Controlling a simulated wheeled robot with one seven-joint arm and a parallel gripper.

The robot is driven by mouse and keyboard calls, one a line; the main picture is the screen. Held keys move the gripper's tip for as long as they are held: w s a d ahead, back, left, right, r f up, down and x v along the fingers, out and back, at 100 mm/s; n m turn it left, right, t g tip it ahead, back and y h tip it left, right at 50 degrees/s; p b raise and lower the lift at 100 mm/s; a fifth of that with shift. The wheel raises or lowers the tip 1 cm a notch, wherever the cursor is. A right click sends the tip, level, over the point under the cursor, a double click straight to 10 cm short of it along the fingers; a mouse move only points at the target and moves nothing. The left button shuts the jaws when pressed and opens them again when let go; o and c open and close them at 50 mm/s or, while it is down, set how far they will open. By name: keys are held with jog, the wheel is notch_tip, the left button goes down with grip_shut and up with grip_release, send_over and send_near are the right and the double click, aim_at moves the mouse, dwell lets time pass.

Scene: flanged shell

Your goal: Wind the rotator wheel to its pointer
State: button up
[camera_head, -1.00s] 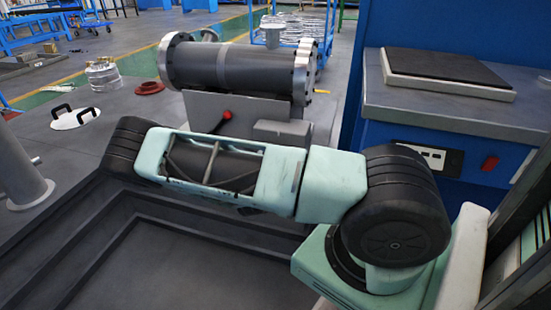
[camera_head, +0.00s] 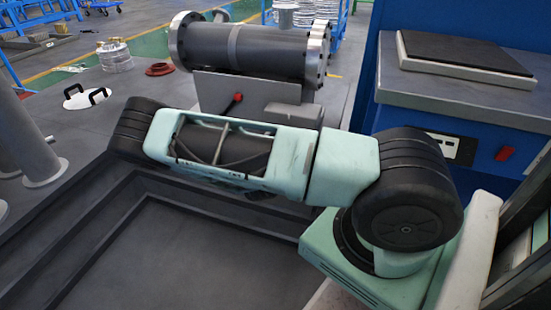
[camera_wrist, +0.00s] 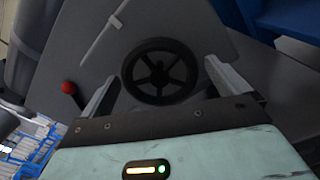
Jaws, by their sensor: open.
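The rotator wheel (camera_wrist: 160,71) is a dark spoked handwheel on a grey plate, seen in the wrist view. My gripper (camera_wrist: 161,73) is open, with one finger left and one finger right of the wheel in that picture. Whether the fingers touch the rim I cannot tell. A thin pale strip (camera_wrist: 104,33) lies on the plate up and left of the wheel; it may be the pointer. In the head view the flanged shell (camera_head: 250,49) lies on its grey stand (camera_head: 220,88). My arm hides the wheel and gripper there.
A red-knobbed lever (camera_head: 237,98) sticks out from the stand; its red knob (camera_wrist: 69,87) is left of my gripper in the wrist view. A blue cabinet (camera_head: 455,110) stands at the right. A recessed floor pit (camera_head: 150,255) lies in front of the stand.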

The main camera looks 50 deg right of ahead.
jog(key=p+v, duration=0.1)
jog(key=v, duration=1.5)
jog(key=shift+p, duration=0.35)
jog(key=shift+s+a, duration=0.1)
jog(key=shift+a, duration=0.05)
